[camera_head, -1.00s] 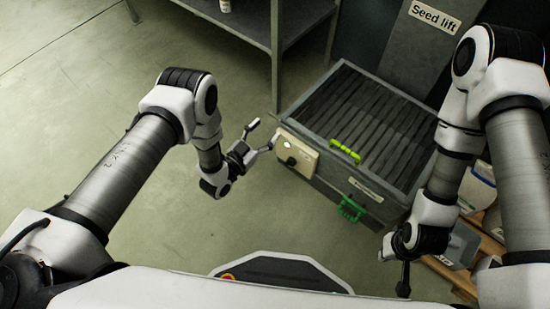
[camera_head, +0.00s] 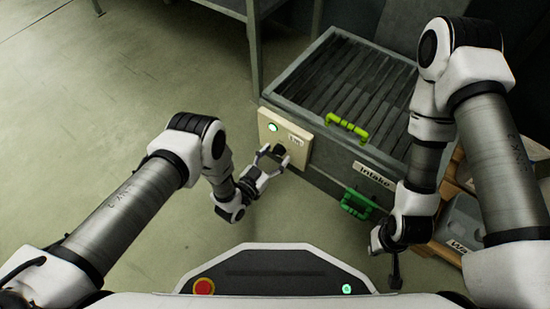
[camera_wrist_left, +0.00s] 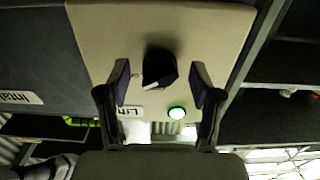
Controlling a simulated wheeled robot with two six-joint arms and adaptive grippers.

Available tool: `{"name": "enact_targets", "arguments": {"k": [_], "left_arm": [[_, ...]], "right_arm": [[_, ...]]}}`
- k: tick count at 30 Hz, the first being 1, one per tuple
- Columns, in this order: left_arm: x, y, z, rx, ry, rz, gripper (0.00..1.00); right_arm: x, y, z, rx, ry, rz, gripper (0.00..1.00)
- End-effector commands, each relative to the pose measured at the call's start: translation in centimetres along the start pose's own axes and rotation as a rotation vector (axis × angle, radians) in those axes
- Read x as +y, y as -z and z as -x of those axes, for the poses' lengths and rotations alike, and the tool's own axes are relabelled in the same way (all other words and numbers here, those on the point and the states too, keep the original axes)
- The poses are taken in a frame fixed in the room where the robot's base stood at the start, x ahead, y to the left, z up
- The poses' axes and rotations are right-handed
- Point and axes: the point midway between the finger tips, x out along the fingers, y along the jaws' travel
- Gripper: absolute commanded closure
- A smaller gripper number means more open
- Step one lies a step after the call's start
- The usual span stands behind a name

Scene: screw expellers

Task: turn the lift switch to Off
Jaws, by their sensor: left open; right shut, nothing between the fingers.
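The lift switch is a black knob (camera_head: 279,150) on a cream control panel (camera_head: 297,149) on the side of the grey intake box. A green lamp (camera_head: 274,127) glows on the panel. In the left wrist view the knob (camera_wrist_left: 160,69) has a pale mark and sits between the two fingers, and the lamp (camera_wrist_left: 177,113) is lit. My left gripper (camera_head: 270,160) is open around the knob's sides, with gaps visible; its depth to the panel is unclear. The panel lettering is partly hidden. My right gripper (camera_head: 395,280) is shut and empty, low at the right.
The slatted intake box (camera_head: 345,95) has a yellow-green handle (camera_head: 347,127), a green handle (camera_head: 358,203) and an "Intake" label (camera_head: 374,176). A grey metal rack (camera_head: 253,45) stands behind. Boxes (camera_head: 460,220) sit at the right. The floor at left is clear.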

Motion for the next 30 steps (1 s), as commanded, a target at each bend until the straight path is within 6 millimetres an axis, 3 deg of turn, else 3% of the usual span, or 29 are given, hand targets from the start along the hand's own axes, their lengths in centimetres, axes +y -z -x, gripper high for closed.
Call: {"name": "enact_targets", "arguments": {"k": [7, 8, 12, 13, 30], "left_arm": [[-0.04, 0.09, -0.32, 0.000, 0.001, 0.000, 0.35], [-0.04, 0.08, -0.31, 0.000, 0.001, 0.000, 0.42], [-0.04, 0.07, -0.30, 0.000, 0.001, 0.000, 0.92], [-0.04, 0.07, -0.30, 0.000, 0.001, 0.000, 0.95], [-0.02, 0.18, -0.29, 0.000, 0.001, 0.110, 0.95]], "right_arm": [[0.01, 0.04, -0.06, 0.001, 0.000, -0.001, 1.00], [0.01, 0.04, -0.06, 0.001, 0.000, -0.001, 1.00], [0.01, 0.04, -0.07, 0.001, 0.000, -0.001, 1.00], [0.01, 0.04, -0.07, 0.001, 0.000, -0.001, 1.00], [-0.01, -0.01, 0.51, 0.000, 0.000, 0.001, 1.00]]}}
